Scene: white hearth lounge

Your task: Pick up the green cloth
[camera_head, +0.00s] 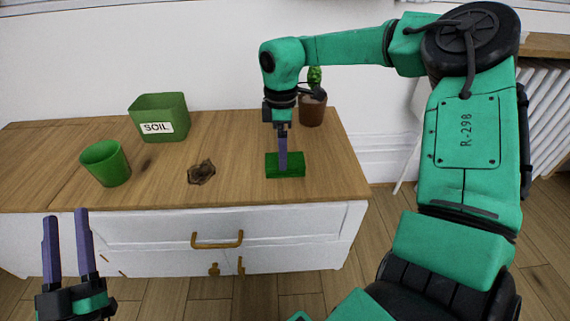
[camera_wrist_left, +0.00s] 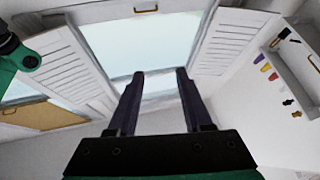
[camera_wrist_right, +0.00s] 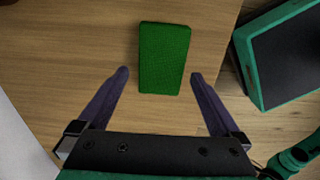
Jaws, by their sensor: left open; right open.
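The green cloth (camera_head: 291,168) is a flat dark green rectangle lying on the wooden cabinet top, near its right end. In the right wrist view the cloth (camera_wrist_right: 164,58) lies just ahead of and between the fingers. My right gripper (camera_head: 283,166) points down at the cloth in the head view, its fingers overlapping it. My right gripper (camera_wrist_right: 160,84) is open and empty in its wrist view; whether it touches the cloth I cannot tell. My left gripper (camera_head: 66,222) is open and empty, fingers up, in front of the cabinet at the lower left. The left wrist view (camera_wrist_left: 157,78) shows its empty fingers too.
A green SOIL box (camera_head: 160,118), a green pot (camera_head: 106,163) and a small brown clump (camera_head: 201,172) stand on the cabinet top (camera_head: 235,135) left of the cloth. A potted plant (camera_head: 312,106) stands behind it. The cabinet's edge is close on the right.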

